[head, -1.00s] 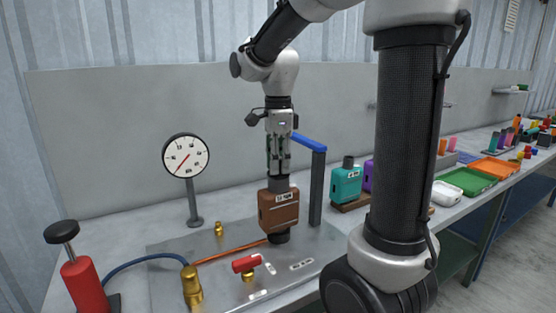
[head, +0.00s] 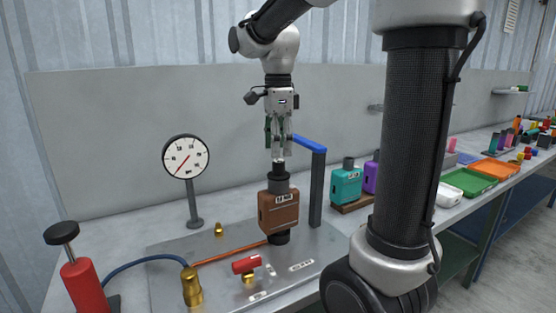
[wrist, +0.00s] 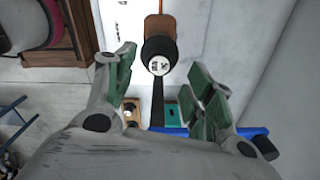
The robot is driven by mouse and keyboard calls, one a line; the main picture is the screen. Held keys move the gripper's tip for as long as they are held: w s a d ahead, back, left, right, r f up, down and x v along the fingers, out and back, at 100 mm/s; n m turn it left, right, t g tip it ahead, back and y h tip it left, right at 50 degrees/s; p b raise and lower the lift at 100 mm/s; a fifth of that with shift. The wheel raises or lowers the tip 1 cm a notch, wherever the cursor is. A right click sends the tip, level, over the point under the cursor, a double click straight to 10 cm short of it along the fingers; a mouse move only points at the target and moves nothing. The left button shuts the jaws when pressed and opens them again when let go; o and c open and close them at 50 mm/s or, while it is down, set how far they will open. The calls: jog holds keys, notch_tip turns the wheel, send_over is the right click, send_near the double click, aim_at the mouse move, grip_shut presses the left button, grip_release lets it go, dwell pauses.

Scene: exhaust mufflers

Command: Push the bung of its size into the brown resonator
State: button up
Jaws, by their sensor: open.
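The brown resonator (head: 278,212) stands upright on a metal plate, with a small label on its front. A black stepped piece, apparently a bung (head: 279,171), stands upright at its top; a wider dark collar is below it. How deep it sits cannot be told. In the wrist view the black piece (wrist: 158,45) has a pale marked round end, with the brown resonator (wrist: 160,27) beyond it. My gripper (head: 280,154) is open and empty, directly above the black piece. In the wrist view its green-padded fingers (wrist: 160,90) are spread wide apart.
A post with a blue bar (head: 309,144) stands close right of the resonator. A dial gauge (head: 186,156), red-handled valve (head: 246,263) and red pump (head: 84,283) are on the left. Teal (head: 347,185) and purple (head: 371,177) resonators and coloured trays (head: 468,182) are to the right.

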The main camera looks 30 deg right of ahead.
notch_tip(320, 180, up, 6)
jog(key=shift+r, duration=0.25)
dwell(0.5)
notch_tip(320, 180, down, 3)
jog(key=n, duration=0.8)
jog(key=shift+w+f+t, duration=0.1)
jog(key=shift+f+t, duration=0.05)
jog(key=shift+t, duration=0.15)
jog(key=s+d+f+n+t, duration=0.1)
jog(key=s+f+n+t, duration=0.1)
jog(key=s+n, duration=0.4)
jog(key=s+d+f+n+t, duration=0.1)
jog(key=s+f+n, duration=0.4)
jog(key=s, duration=0.7)
jog(key=shift+n+t, duration=0.4)
jog(key=shift+n, duration=0.6)
